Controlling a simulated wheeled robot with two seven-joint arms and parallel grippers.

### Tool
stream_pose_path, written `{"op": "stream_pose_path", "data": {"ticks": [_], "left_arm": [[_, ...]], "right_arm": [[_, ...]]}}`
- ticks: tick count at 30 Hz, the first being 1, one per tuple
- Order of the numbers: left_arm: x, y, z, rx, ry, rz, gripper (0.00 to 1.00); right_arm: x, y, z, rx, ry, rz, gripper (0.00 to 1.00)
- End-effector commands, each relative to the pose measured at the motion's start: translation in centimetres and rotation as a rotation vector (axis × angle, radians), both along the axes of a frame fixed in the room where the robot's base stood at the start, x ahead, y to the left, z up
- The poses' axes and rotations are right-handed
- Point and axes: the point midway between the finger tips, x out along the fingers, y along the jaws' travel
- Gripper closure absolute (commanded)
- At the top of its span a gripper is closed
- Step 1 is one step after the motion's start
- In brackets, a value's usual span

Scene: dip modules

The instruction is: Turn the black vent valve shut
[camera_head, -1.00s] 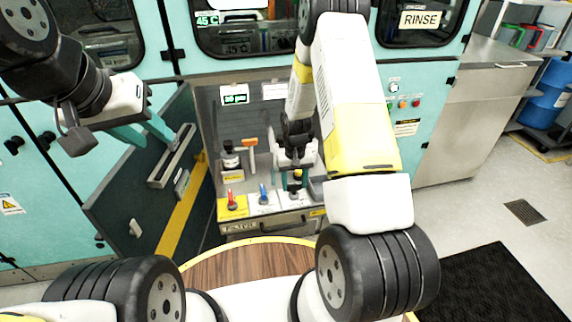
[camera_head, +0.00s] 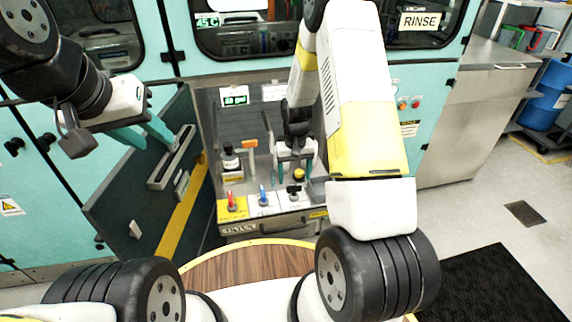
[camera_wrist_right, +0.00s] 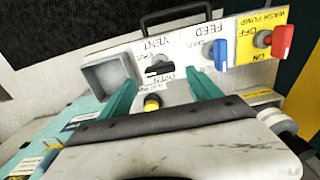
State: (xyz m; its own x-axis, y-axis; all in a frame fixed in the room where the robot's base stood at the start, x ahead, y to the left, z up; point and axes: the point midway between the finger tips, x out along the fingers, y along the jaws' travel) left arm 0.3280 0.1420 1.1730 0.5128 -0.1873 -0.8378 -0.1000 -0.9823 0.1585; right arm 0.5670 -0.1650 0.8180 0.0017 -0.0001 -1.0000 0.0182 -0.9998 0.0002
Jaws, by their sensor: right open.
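The black vent valve (camera_head: 294,189) is a small lever on the white VENT section of the control panel. In the right wrist view the black lever (camera_wrist_right: 159,68) lies crosswise, beyond and between my fingertips, apart from them. The small SHUT and OPEN labels beside it are hard to read.
Next to the vent valve are the blue feed valve (camera_head: 263,194) and the red wash pump switch (camera_head: 231,202). A grey open box (camera_wrist_right: 108,73) adjoins the vent section. A dark bottle (camera_head: 230,158) stands behind the panel. The open door (camera_head: 135,200) borders the left side.

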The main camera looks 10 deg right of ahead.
Motion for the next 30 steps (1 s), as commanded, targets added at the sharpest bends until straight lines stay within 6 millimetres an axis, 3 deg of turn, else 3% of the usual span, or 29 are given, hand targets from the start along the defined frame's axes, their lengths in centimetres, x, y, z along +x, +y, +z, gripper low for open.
{"op": "stream_pose_path", "data": {"ticks": [7, 23, 26, 30], "left_arm": [[0.0, 0.0, 0.0, 0.0, 0.0, 0.0, 0.64], [0.0, 0.0, 0.0, 0.0, 0.0, 0.0, 0.64], [0.0, 0.0, 0.0, 0.0, 0.0, 0.0, 0.64], [0.0, 0.0, 0.0, 0.0, 0.0, 0.0, 0.64]], "right_arm": [[0.0, 0.0, 3.0, 0.001, 0.0, 0.0, 0.27], [-0.1, 0.0, 3.7, 0.002, -0.003, -0.001, 0.27], [-0.1, 0.1, 5.8, 0.009, -0.025, -0.004, 0.27], [-1.1, 0.3, 11.7, 0.035, -0.089, -0.011, 0.27]]}}
